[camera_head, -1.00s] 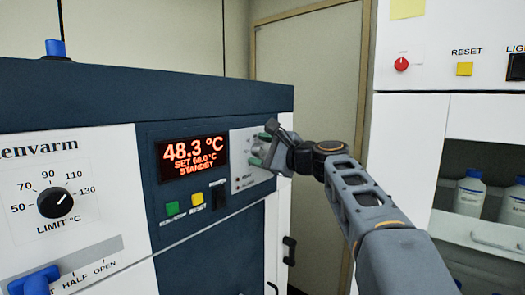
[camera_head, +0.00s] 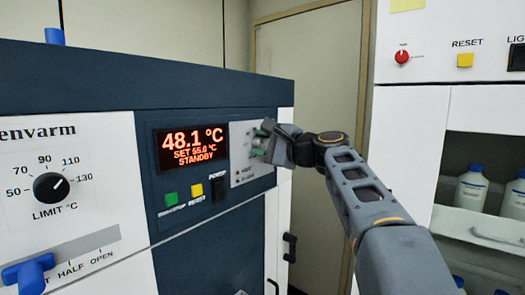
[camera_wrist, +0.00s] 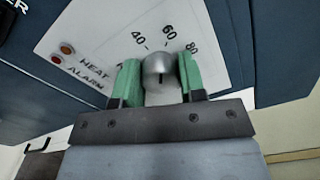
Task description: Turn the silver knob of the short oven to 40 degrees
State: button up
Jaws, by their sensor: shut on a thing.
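The short oven (camera_head: 120,85) has a dark blue panel with a red display (camera_head: 192,146) reading 48.1 °C, SET 55.0 °C, STANDBY. Right of it is a white dial plate (camera_head: 242,172). In the wrist view the silver knob (camera_wrist: 157,68) sits on this plate, with printed marks 40, 60 and 80 around it. My gripper (camera_head: 261,138) is at the plate, its green fingers on either side of the knob, shut on it; it also shows in the wrist view (camera_wrist: 159,75). In the head view the knob is mostly hidden by my gripper.
Below the display are a green button (camera_head: 171,199), a yellow button (camera_head: 197,190) and a black power switch (camera_head: 218,190). A black limit knob (camera_head: 51,187) and blue handle (camera_head: 28,272) are at left. A white cabinet with bottles (camera_head: 471,188) stands at right.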

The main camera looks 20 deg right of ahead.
jog(key=n+b, duration=0.3)
jog(key=n, duration=0.1)
jog(key=shift+f, duration=0.25)
jog(key=shift+r+n+b, duration=0.1)
jog(key=shift+n+b, duration=0.7)
jog(key=shift+n, duration=0.5)
jog(key=o, duration=0.9)
jog(key=b+v, duration=0.3)
jog(key=v, duration=1)
jog(key=shift+s+d, duration=0.25)
jog(key=shift+s, duration=0.05)
